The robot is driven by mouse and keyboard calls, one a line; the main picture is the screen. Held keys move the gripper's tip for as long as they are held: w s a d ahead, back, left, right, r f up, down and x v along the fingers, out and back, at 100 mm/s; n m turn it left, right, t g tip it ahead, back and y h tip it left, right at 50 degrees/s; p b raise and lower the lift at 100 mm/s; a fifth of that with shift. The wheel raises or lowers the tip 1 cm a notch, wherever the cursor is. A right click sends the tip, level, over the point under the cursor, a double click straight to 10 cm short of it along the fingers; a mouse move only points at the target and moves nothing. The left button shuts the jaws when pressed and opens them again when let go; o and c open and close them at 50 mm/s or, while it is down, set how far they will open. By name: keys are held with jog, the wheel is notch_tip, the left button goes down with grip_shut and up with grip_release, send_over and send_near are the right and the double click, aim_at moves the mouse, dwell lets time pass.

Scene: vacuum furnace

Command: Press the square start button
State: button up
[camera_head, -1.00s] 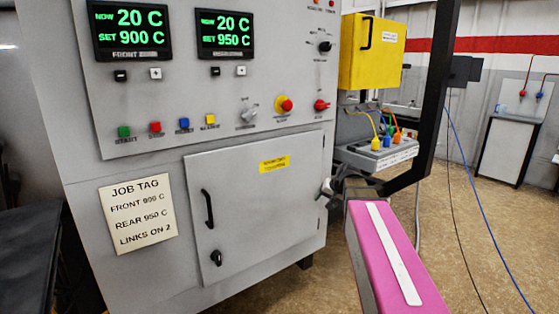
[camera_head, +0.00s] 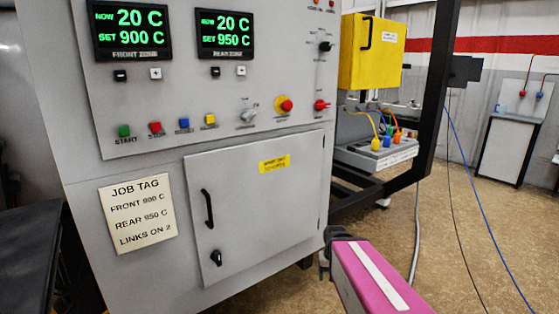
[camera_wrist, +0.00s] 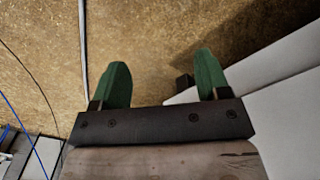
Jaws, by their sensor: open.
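My gripper (camera_head: 324,262) is low and to the right, by the furnace's lower right edge, well apart from the button. In the wrist view my gripper (camera_wrist: 160,82) has its two green fingers spread wide with nothing between them. The wrist view shows floor and part of a grey surface, not the button.
Beside it are red (camera_head: 156,128), blue (camera_head: 184,124) and yellow (camera_head: 210,120) buttons, a red emergency knob (camera_head: 285,105) and a closed door (camera_head: 255,205) with a black handle. A yellow box (camera_head: 371,52) and a dark frame post (camera_head: 431,110) stand right. Open floor (camera_head: 465,215) lies right.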

grip_shut()
dwell(1.6)
